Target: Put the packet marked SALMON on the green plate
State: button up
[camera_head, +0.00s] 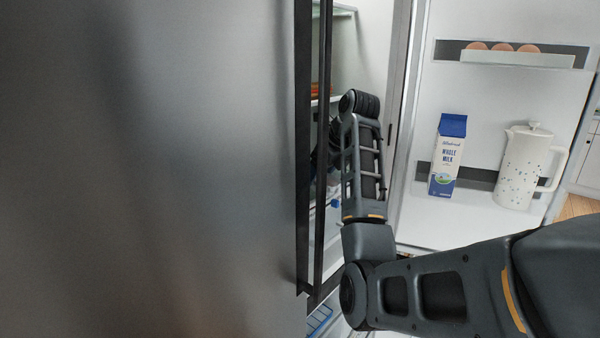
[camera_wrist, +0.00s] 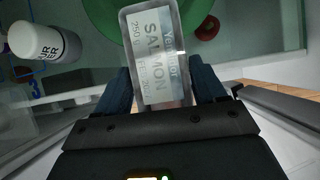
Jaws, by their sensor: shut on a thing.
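The packet marked SALMON (camera_wrist: 154,50) is a clear pack with a pale label, in the middle of the wrist view. My gripper (camera_wrist: 158,88) is shut on the packet, with one dark finger on each side of it. The green plate (camera_wrist: 100,14) shows behind the packet at the top of the wrist view. The packet overlaps the plate in the picture; whether they touch I cannot tell. In the head view my arm reaches into the fridge and the gripper, packet and plate are hidden.
A white bottle (camera_wrist: 42,44) lies or stands left of the plate, and a red ring-like thing (camera_wrist: 207,28) is at its right. The fridge door (camera_head: 480,105) stands open at right with a milk carton (camera_head: 448,155) and a white jug (camera_head: 525,165). A large grey door panel (camera_head: 150,170) fills the left.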

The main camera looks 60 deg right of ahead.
jog(key=w, duration=0.2)
jog(key=shift+w+d+p, duration=0.3)
jog(key=shift+w+d, duration=0.05)
jog(key=shift+d, duration=0.05)
jog(key=w, duration=0.1)
jog(key=w+d, duration=0.1)
jog(key=w, duration=0.1)
jog(key=shift+w+r+p, duration=0.1)
jog(key=shift+w+p, duration=0.1)
jog(key=shift+p, duration=0.15)
jog(key=shift+w, duration=0.3)
jog(key=shift+f, duration=0.4)
jog(key=o, duration=1)
jog(key=shift+s, duration=0.1)
